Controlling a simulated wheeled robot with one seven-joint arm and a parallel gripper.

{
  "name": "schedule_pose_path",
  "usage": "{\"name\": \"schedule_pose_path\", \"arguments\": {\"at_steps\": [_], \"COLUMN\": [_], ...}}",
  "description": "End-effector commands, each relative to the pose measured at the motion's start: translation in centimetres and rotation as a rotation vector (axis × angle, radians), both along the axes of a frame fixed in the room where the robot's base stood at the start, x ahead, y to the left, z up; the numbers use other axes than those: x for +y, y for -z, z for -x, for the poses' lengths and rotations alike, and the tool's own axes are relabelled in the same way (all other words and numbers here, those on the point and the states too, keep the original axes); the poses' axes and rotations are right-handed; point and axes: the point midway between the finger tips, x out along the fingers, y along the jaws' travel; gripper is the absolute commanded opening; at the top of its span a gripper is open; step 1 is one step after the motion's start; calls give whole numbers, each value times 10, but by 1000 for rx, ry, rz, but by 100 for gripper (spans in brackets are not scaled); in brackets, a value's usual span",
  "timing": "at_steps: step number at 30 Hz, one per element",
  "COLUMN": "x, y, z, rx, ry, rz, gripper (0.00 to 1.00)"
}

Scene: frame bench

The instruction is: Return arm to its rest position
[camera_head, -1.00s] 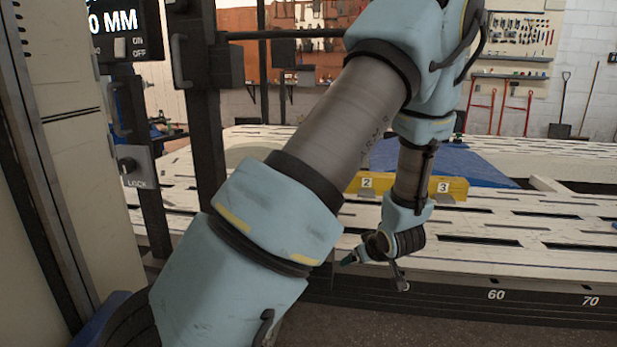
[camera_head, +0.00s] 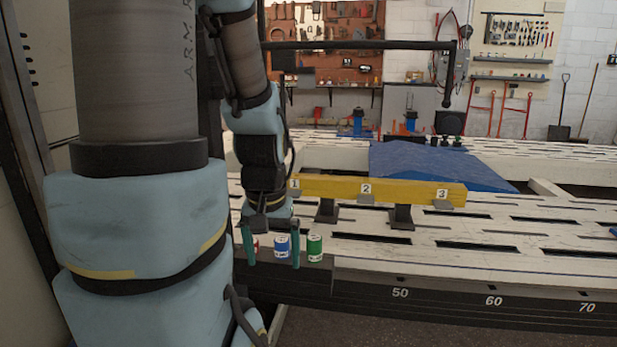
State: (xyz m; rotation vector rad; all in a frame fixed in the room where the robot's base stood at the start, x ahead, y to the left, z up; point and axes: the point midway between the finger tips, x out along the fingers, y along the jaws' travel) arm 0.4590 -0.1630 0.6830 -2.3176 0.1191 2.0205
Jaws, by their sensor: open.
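My arm fills the left of the head view, with its upper links close to the camera. My gripper (camera_head: 271,246) points down at the bench's front edge, its two teal fingers apart. A blue can (camera_head: 282,246) shows between the fingers, and I cannot tell whether it stands in the gap or behind it. A green can (camera_head: 315,248) stands just right of the right finger. A red can (camera_head: 256,244) is mostly hidden behind the left finger.
A yellow beam (camera_head: 405,190) marked 1, 2 and 3 stands on dark supports just behind the gripper. A blue sheet (camera_head: 430,165) lies behind it. The slotted bench (camera_head: 520,262) is mostly clear to the right. A dark post and bar stand behind my arm.

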Motion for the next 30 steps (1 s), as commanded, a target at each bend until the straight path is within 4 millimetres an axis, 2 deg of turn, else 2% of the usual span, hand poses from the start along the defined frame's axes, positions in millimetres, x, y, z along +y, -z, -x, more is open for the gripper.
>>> {"name": "schedule_pose_path", "arguments": {"at_steps": [1,8,21,25,30], "x": [0,0,-1,-1,-1], "y": [-18,-70,-208,-236,-254], "z": [0,-1,-1,-1,-1], "rx": [-1,-2,-2,-2,-2], "ry": [0,-1,-1,-1,-1], "rz": [0,1,1,1,1], "gripper": [93,93,93,93,93]}}
